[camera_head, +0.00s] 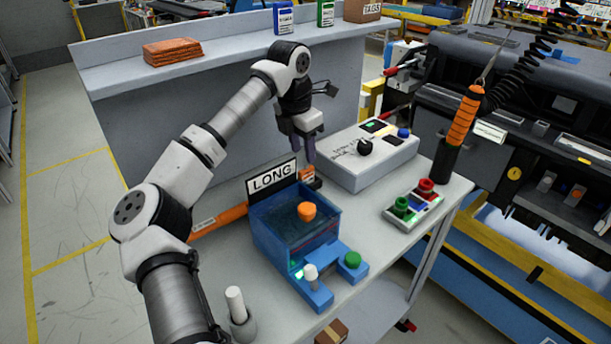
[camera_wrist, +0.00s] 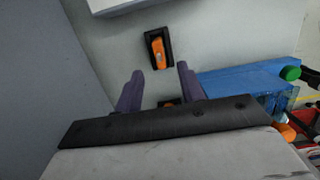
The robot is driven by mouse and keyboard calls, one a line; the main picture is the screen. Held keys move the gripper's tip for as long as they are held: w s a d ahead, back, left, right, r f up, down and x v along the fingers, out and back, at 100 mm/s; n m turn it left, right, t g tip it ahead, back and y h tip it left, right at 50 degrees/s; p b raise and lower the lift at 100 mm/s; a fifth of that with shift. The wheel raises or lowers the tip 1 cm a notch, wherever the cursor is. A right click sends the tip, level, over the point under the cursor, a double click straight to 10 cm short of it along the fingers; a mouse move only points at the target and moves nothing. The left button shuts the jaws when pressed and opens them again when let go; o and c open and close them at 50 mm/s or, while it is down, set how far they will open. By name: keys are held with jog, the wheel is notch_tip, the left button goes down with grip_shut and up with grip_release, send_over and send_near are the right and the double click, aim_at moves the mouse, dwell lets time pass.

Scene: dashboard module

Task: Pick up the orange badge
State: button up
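The orange badge (camera_wrist: 158,50) lies in a dark holder on the light table in the wrist view, ahead of my fingertips. In the head view a small orange piece (camera_head: 307,175) shows just below my gripper, beside the LONG sign. My gripper (camera_head: 304,157) points down over the table. In the wrist view my gripper (camera_wrist: 160,80) has its two purple-grey fingers apart, with nothing held between them. Another small dark and orange piece (camera_wrist: 168,103) shows lower between the fingers, mostly hidden by the gripper body; I cannot tell what it is.
The blue box (camera_head: 262,238) with the LONG sign (camera_head: 272,177) stands close by. A white control box (camera_head: 368,158) is right of my gripper, and a raised shelf (camera_head: 200,68) runs behind. A button panel (camera_head: 412,207) and an orange-handled tool (camera_head: 464,118) are further right.

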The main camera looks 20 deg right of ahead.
aim_at(306, 168)
jog(key=shift+w+d+f+p, duration=0.1)
jog(key=shift+d+f+p, duration=0.1)
jog(key=shift+f, duration=1.1)
jog(key=shift+w+d+f+p, duration=0.15)
jog(key=shift+f+p, duration=0.1)
jog(key=shift+f, duration=1.05)
jog(key=shift+d+f+p, duration=0.2)
jog(key=shift+f, duration=1.1)
grip_shut()
